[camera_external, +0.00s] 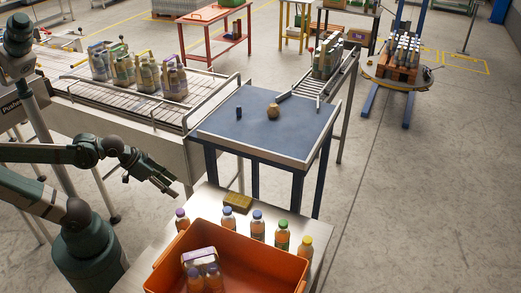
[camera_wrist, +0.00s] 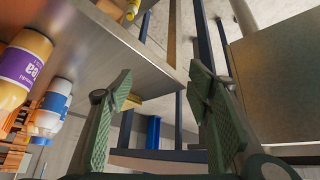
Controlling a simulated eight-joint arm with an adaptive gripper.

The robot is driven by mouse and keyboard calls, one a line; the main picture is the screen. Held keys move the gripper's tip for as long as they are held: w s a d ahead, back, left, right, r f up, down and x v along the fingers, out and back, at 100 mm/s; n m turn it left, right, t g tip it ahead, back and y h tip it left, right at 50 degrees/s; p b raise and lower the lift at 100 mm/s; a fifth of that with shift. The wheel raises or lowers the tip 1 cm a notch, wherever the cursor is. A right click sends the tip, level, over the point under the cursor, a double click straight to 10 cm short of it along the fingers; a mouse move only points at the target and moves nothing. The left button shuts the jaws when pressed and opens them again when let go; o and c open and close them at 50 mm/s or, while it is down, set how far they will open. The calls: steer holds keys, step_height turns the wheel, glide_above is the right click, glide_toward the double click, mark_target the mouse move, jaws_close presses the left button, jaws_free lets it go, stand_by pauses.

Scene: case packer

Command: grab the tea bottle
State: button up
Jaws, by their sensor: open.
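The tea bottle, an orange bottle with a purple label partly reading "tea" (camera_wrist: 24,64), is at the left edge of the wrist view, partly cut off. It appears to be the purple-capped bottle (camera_external: 181,221) at the left end of a row on the steel table in the external view. My gripper (camera_external: 168,187) is left of and behind that bottle, apart from it. In the wrist view my gripper (camera_wrist: 161,92) has its two green fingers spread with nothing between them.
Blue-capped (camera_external: 257,226), green-capped (camera_external: 282,236) and yellow-capped (camera_external: 306,249) bottles stand along the row. An orange crate (camera_external: 262,262) holding a bottle pack is in front. A yellowish block (camera_external: 237,203) lies behind the row. A blue-topped table (camera_external: 250,135) stands beyond.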

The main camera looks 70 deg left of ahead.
steer(key=w+d+r+n+g+h+p, duration=0.25)
steer(key=d+r+n+p, duration=0.25)
steer(key=d+n+p, duration=0.4)
steer(key=n+g+h+p, duration=0.2)
steer(key=n+g+p, duration=0.2)
steer(key=n+p, duration=0.6)
glide_toward(184, 225)
step_height(184, 225, down, 5)
steer(key=a+m+p, duration=0.1)
steer(key=a, duration=0.1)
steer(key=shift+d+p, duration=0.3)
steer(key=shift+f, duration=0.1)
steer(key=shift+x, duration=1.15)
steer(key=shift+f, duration=0.1)
steer(key=shift+b+x, duration=0.5)
steer(key=shift+x, duration=2.05)
steer(key=shift+a, duration=0.1)
steer(key=c, duration=1.1)
